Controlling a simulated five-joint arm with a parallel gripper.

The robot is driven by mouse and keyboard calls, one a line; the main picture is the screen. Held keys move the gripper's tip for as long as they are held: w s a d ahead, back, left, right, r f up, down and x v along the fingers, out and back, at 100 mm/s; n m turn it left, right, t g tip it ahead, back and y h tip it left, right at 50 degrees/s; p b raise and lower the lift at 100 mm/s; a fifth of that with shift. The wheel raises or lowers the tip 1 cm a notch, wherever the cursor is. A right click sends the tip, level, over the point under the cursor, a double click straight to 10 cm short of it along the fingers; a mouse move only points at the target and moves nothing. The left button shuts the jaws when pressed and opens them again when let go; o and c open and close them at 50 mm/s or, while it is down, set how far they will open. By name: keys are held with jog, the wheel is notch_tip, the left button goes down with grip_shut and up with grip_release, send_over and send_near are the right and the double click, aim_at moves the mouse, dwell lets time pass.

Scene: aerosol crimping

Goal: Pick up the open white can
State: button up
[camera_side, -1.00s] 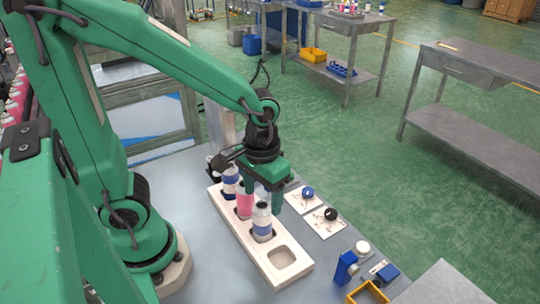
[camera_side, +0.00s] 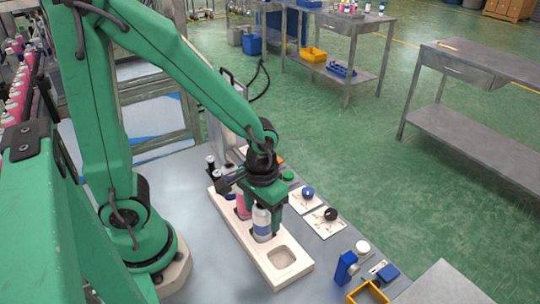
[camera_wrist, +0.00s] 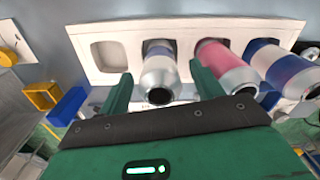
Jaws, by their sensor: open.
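The open white can (camera_side: 262,224) has a blue band and stands in the slot beside the empty one in the white rack (camera_side: 268,266). In the wrist view this can (camera_wrist: 160,74) shows a silver shoulder and a dark round opening facing the camera. My gripper (camera_side: 262,203) is low at the can's upper part, partly hiding it in the side view. In the wrist view my open gripper (camera_wrist: 161,70) has one finger on each side of the can, with gaps visible.
The rack's end slot (camera_wrist: 110,54) is empty. Blue (camera_side: 308,193) and black (camera_side: 330,214) round parts lie on white plates to the right.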

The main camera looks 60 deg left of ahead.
jog(key=shift+f, duration=0.8)
jog(key=c, duration=1.1)
jog(key=shift+o, duration=0.2)
jog(key=shift+r, duration=0.1)
jog(key=shift+r, duration=1.3)
jog(key=shift+s+d+r, duration=0.1)
jog(key=shift+d+r, duration=0.05)
jog(key=shift+r, duration=0.65)
jog(key=s+d+r, duration=0.6)
jog(key=s+d, duration=0.2)
jog(key=shift+r, duration=0.3)
